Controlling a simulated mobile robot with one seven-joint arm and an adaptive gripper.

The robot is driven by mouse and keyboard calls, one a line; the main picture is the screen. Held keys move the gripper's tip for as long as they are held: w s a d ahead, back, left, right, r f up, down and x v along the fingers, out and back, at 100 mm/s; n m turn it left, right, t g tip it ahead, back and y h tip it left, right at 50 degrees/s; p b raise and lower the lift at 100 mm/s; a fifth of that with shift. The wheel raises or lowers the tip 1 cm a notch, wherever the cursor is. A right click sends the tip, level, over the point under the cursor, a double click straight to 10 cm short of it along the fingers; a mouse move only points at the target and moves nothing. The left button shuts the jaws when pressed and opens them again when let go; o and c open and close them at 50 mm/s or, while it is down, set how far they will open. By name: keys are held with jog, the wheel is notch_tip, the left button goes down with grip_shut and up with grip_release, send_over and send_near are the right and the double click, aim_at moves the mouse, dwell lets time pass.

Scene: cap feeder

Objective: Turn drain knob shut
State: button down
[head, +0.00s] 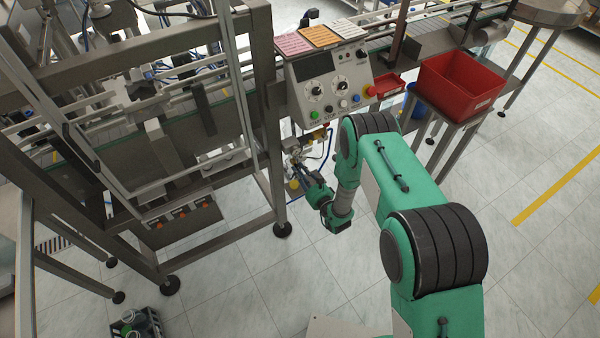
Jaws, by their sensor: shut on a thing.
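My green arm reaches down and left to the fittings under the control panel (330,85). My gripper (297,163) is below the panel, beside the machine's right-hand steel post. It is shut on what appears to be the drain knob, which the fingers largely hide at this size. How far the knob is turned cannot be told. A small yellow part (294,184) shows just below the gripper, and small red and yellow fittings (318,134) show above it.
The steel machine frame (262,100) is close left of my gripper. A dark crate with bottles (137,325) is on the floor. Tiled floor in front is clear.

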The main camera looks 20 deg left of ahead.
jog(key=shift+n, duration=0.7)
jog(key=c, duration=1.6)
grip_release()
jog(key=v, duration=1.2)
